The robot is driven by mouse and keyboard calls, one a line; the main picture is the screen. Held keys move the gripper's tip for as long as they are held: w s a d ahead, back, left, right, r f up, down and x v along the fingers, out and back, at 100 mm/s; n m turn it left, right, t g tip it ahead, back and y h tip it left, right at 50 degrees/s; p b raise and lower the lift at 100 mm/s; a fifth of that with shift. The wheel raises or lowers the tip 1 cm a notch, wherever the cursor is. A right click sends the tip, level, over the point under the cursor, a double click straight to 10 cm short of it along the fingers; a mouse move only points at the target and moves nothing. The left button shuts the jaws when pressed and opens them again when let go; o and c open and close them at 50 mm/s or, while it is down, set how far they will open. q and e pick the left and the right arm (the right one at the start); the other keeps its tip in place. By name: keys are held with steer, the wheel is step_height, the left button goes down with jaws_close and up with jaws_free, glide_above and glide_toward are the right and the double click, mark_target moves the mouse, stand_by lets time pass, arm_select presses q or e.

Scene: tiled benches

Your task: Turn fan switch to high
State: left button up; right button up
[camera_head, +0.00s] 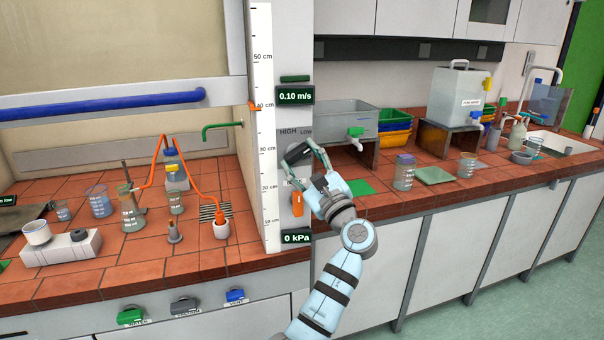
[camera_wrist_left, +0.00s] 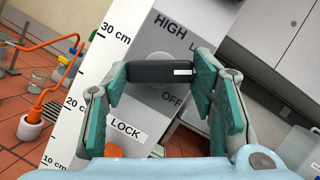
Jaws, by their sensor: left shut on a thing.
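The fan switch is a black bar knob (camera_head: 299,153) on the grey post of the fume hood, below the HIGH and LOW labels. In the left wrist view the knob (camera_wrist_left: 150,72) lies between the two teal fingers, with its white mark at the right end. The HIGH label is above it, LOW is partly hidden by a finger, and OFF is below. My left gripper (camera_head: 306,158) is shut on the knob. My right gripper is in neither view.
An orange lever (camera_head: 297,204) sits below the knob, near the LOCK label (camera_wrist_left: 126,130). Displays read 0.10 m/s (camera_head: 295,96) and 0 kPa (camera_head: 297,237). Glassware and an orange tube (camera_head: 190,178) stand in the hood at left. A jar (camera_head: 404,172) stands on the right bench.

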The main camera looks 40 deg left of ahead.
arm_select(q)
steer(key=n+g+b, duration=0.1)
steer(key=n+g, duration=0.1)
steer(key=n, duration=0.1)
steer(key=shift+w+f+n+b, duration=0.1)
steer(key=shift+n+b, duration=0.25)
steer(key=shift+n, duration=0.05)
steer(key=n+g, duration=0.1)
steer(key=n, duration=0.2)
steer(key=shift+d+b, duration=0.1)
steer(key=shift+b, duration=0.25)
steer(key=n, duration=0.1)
steer(key=n+g+h, duration=0.1)
steer(key=n, duration=0.1)
steer(key=shift+r, duration=0.3)
steer(key=shift+r+n+g+h+p, duration=0.1)
steer(key=shift+n+g+h+p, duration=0.45)
steer(key=shift+n, duration=1.25)
steer(key=shift+w, duration=0.1)
steer(key=o, duration=1.1)
steer(key=shift+o, duration=0.2)
